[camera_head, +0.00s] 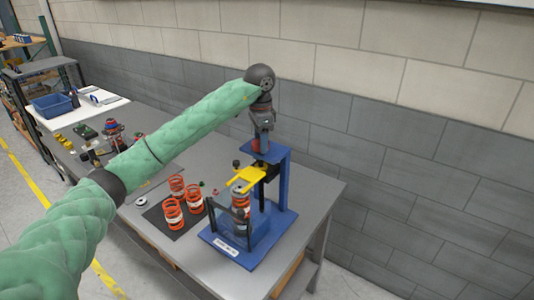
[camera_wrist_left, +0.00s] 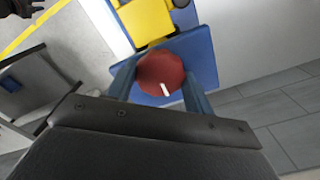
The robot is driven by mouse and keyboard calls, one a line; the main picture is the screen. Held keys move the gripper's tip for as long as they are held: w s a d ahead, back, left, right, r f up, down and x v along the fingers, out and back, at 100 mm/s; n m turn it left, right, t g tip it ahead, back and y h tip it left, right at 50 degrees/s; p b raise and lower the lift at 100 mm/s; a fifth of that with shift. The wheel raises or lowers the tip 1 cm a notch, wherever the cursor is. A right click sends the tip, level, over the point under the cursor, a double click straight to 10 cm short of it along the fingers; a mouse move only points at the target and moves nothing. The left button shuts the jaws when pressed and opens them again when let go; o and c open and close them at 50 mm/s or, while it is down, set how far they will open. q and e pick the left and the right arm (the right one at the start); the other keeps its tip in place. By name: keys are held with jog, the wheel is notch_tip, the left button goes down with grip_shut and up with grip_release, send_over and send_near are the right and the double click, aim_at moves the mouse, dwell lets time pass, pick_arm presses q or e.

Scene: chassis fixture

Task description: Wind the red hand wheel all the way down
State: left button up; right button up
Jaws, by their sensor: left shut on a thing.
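The red hand wheel (camera_wrist_left: 163,72) is a round knob with a white mark on its top, seen between my left fingers in the left wrist view. In the head view a bit of its red (camera_head: 256,145) shows at the top of the blue press (camera_head: 285,180). My left gripper (camera_head: 262,140) comes down from above and is shut on the wheel. The yellow arm (camera_head: 244,180) of the press sits above an orange spring (camera_head: 240,200) behind a clear guard. The wheel's far side and screw are partly hidden. My right gripper is not clearly seen.
Several orange springs (camera_head: 173,215) stand on a dark mat left of the press. Small parts and tools lie farther left on the grey table (camera_head: 305,240). A blue bin (camera_head: 52,105) is at the back left. A brick wall rises behind.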

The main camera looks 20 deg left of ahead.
pick_arm(q)
jog(key=m+b, duration=0.2)
jog(key=m, duration=0.1)
jog(key=shift+f+m, duration=0.1)
jog(key=shift+m, duration=0.3)
jog(key=m+b, duration=0.3)
jog(key=m, duration=0.2)
jog(key=m+b, duration=0.3)
jog(key=m, duration=0.2)
jog(key=shift+a+m, duration=0.1)
jog(key=shift+m, duration=0.3)
jog(key=shift+m+b, duration=0.3)
jog(key=shift+m, duration=0.6)
jog(key=shift+r+m, duration=0.3)
